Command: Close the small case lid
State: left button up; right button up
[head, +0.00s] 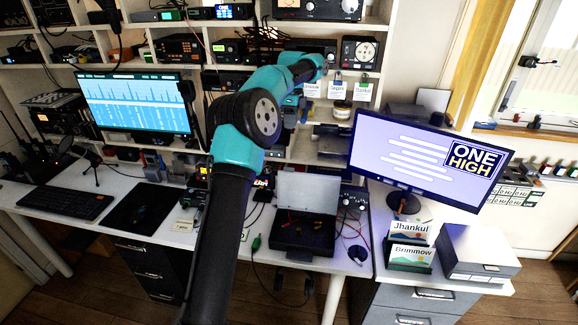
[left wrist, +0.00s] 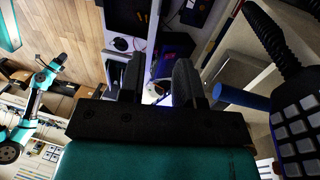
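The small case (head: 290,236) stands on the white desk in the head view. Its pale grey lid (head: 308,191) is raised at the back, and small red and orange items show inside the dark base. My left arm reaches over the desk, with its wrist by the shelves above and behind the case. In the left wrist view my left gripper (left wrist: 158,82) has its two dark fingers apart with nothing between them. It is not touching the lid. A teal arm (left wrist: 42,92) at the left of that view looks like my right one; its fingers are too small to make out.
A monitor (head: 428,157) and card holders (head: 410,245) stand right of the case. A grey-white box (head: 478,252) is at far right. Shelves of radios are behind. A green-tipped cable (head: 256,243) lies left of the case. A keyboard (head: 68,201) is far left.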

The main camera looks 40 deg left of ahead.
pick_arm(q)
jog(key=s+f, duration=0.1)
jog(key=f, duration=0.4)
jog(key=d+f, duration=0.1)
jog(key=f, duration=0.5)
jog(key=s+f, duration=0.1)
jog(key=f, duration=0.4)
jog(key=shift+s+d+f, duration=0.15)
jog(key=shift+s+f, duration=0.05)
jog(key=shift+s, duration=0.15)
jog(key=shift+c, duration=0.3)
grip_shut()
